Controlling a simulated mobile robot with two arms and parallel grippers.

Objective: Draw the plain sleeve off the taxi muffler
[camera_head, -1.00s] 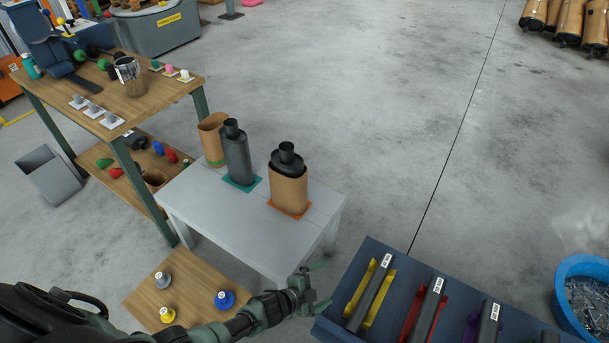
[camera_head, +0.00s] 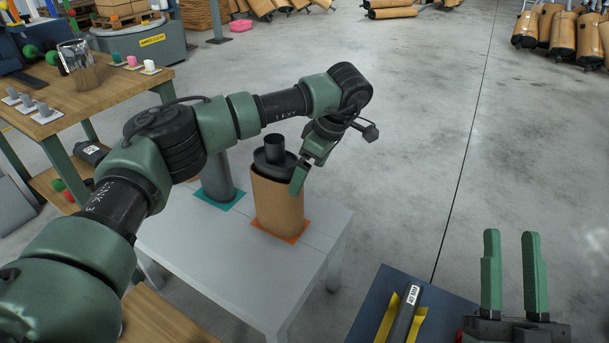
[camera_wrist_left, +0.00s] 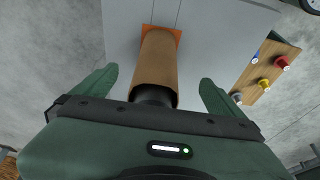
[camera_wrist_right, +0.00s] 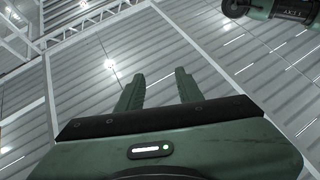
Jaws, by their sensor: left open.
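A dark muffler (camera_head: 272,154) stands upright on an orange mat (camera_head: 290,238) on the grey table. A plain brown sleeve (camera_head: 276,206) is around its body, and its black top and neck show above the rim. My left gripper (camera_head: 301,178) is open at the upper part of the sleeve. In the left wrist view, my left gripper's fingers (camera_wrist_left: 150,98) stand apart on either side of the muffler and sleeve (camera_wrist_left: 158,62), with gaps on both sides. My right gripper (camera_head: 514,262) is raised at the lower right, open and empty, and its fingers also show in the right wrist view (camera_wrist_right: 158,90).
A second muffler (camera_head: 217,180) stands on a teal mat (camera_head: 222,200), partly behind my left arm. A dark blue bench (camera_head: 368,306) with a labelled part in a yellow holder is at lower right. A wooden table (camera_head: 100,90) is at left. Open floor lies beyond.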

